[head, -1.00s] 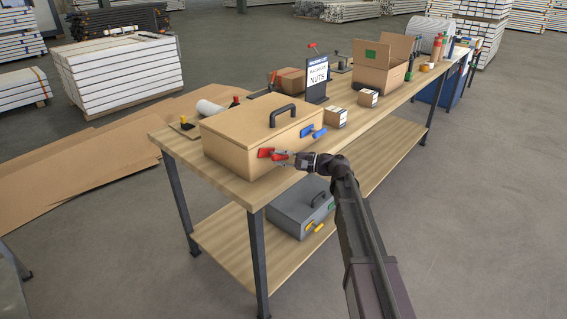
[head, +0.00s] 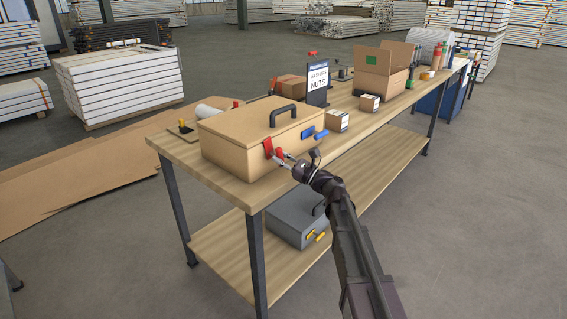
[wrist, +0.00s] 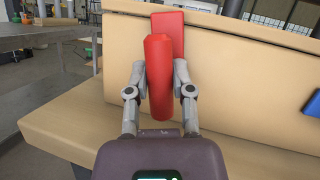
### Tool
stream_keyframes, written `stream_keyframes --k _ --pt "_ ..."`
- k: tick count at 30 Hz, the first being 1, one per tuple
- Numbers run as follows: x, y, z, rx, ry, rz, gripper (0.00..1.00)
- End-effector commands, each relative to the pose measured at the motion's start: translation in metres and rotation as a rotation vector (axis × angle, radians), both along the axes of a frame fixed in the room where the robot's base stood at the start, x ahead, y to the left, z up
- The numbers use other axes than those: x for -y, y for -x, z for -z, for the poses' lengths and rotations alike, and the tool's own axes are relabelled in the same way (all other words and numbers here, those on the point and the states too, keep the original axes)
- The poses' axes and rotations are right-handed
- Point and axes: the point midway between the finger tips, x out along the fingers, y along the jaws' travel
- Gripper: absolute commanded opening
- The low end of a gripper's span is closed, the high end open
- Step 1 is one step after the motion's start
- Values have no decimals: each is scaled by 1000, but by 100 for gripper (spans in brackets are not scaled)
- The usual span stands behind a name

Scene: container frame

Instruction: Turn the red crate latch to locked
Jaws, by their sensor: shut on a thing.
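The tan crate (head: 228,152) sits on the near end of the workbench, with a dark handle on its lid. The red latch (head: 268,147) is on its front face, left of the blue latch (head: 308,132). In the wrist view the red latch's handle (wrist: 159,80) stands nearly upright, in front of a red plate (wrist: 170,32) on the crate's face. My gripper (head: 283,158) is at the crate's front, and in the wrist view its two fingers (wrist: 159,85) are shut on the red handle from both sides. Whether the latch is fully locked cannot be told.
The wooden workbench (head: 180,150) has a lower shelf with a grey case (head: 295,219). Small cartons (head: 337,121), a sign (head: 317,82) and an open cardboard box (head: 382,73) stand farther along the top. The floor at right is clear.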

Motion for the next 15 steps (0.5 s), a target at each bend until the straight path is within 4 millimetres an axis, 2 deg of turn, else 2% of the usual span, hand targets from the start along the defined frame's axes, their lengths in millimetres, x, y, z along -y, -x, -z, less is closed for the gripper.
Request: stream_keyframes --k 6,15 --pt "-2 1 1 -111 -87 -6 0" --pt "-2 1 1 -179 -139 -5 0"
